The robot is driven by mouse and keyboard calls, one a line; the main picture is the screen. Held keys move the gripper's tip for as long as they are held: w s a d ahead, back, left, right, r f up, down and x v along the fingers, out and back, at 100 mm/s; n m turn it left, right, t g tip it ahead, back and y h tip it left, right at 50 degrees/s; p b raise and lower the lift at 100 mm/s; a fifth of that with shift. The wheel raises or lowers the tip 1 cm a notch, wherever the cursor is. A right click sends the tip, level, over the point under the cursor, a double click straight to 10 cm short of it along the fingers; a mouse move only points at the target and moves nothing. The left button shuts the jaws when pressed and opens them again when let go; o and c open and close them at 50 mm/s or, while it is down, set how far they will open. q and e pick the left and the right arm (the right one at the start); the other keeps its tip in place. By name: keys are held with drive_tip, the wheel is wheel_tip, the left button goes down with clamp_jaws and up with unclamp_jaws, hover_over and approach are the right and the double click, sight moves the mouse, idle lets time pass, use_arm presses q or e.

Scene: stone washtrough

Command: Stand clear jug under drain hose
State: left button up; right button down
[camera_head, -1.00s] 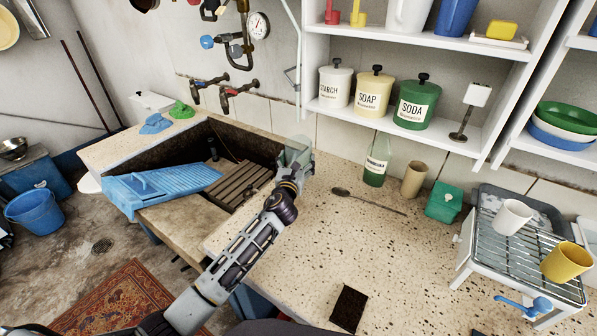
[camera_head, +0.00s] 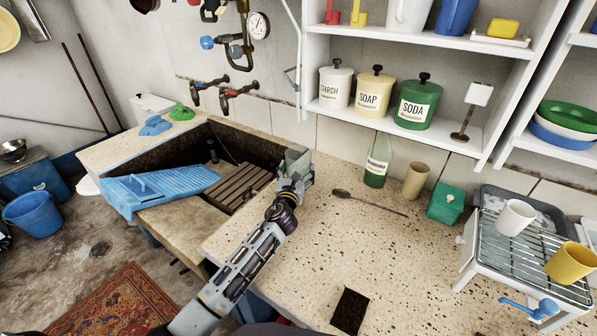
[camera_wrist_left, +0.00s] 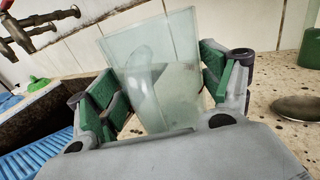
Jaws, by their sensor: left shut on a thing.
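My left gripper (camera_head: 296,172) is at the right edge of the trough, over the speckled worktop. In the left wrist view its green-padded fingers (camera_wrist_left: 165,92) are shut on the clear jug (camera_wrist_left: 152,62), one on each side. The jug is see-through with a pale green tint and looks tilted in that view. In the head view the gripper mostly hides it, and I cannot tell whether its base touches the worktop. I cannot make out the drain hose for certain. My right gripper is not in view.
The stone trough (camera_head: 262,146) holds a slatted wooden rack (camera_head: 236,186) and a blue washboard (camera_head: 160,187). A green-based bottle (camera_head: 376,165), beige cup (camera_head: 416,180) and spoon (camera_head: 368,203) are right of the gripper. Taps (camera_head: 237,93) are behind. The front worktop is mostly clear.

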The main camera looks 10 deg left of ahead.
use_arm(q)
drive_tip(key=shift+f, duration=0.2)
drive_tip(key=o, duration=0.7)
drive_tip(key=shift+o, duration=1.7)
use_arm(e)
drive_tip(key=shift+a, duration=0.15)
use_arm(q)
drive_tip(key=shift+r, duration=0.1)
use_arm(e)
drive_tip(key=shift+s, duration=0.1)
